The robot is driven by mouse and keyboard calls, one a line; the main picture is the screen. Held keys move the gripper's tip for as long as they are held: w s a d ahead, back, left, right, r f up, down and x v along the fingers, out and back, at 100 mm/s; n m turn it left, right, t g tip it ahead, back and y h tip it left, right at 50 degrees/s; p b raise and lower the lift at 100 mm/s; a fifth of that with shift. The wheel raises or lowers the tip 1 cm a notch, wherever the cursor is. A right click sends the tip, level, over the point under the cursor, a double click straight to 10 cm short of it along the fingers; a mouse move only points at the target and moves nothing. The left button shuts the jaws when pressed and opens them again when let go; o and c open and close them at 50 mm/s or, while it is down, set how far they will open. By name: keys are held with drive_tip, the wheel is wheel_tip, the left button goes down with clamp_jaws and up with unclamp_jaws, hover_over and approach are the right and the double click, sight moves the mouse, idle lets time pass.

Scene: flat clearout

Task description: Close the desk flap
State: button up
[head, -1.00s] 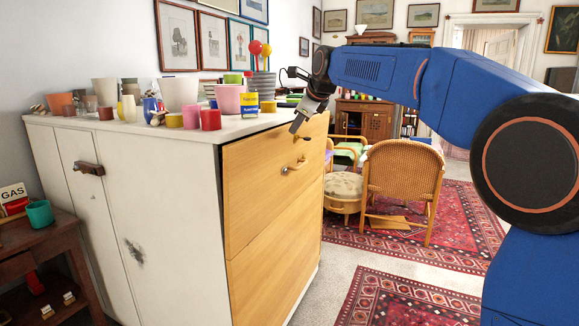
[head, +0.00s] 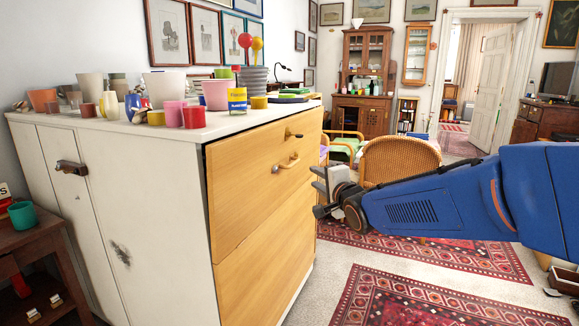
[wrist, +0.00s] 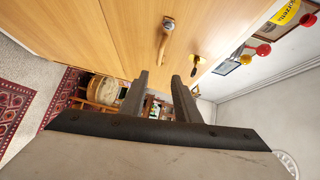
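The desk flap (head: 245,190) is the upper light-wood panel on the front of the white cabinet (head: 160,220). It stands about upright, with a thin dark gap along its top and left edges. I cannot tell whether it is fully shut. It carries a bar handle (head: 288,163) and, above that, a dark key or knob (head: 293,134). My gripper (head: 317,180) is to the right of the flap, fingers apart and empty. In the wrist view, the open fingers (wrist: 160,80) point past the wood face, with the handle (wrist: 164,42) and knob (wrist: 196,66) ahead, apart from them.
Cups, pots and other small things, including a pink pot (head: 216,95), crowd the cabinet top. A wicker chair (head: 400,158) stands behind my gripper. A small dark table (head: 45,245) is at the left. Rug-covered floor (head: 410,300) in front of the cabinet is open.

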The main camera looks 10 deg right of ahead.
drive_tip(key=w+a+f, duration=0.1)
drive_tip(key=w, duration=0.7)
drive_tip(key=w+a, duration=0.1)
drive_tip(key=w, duration=0.8)
drive_tip(key=shift+a+f, duration=0.3)
drive_tip(key=shift+f, duration=0.05)
clamp_jaws()
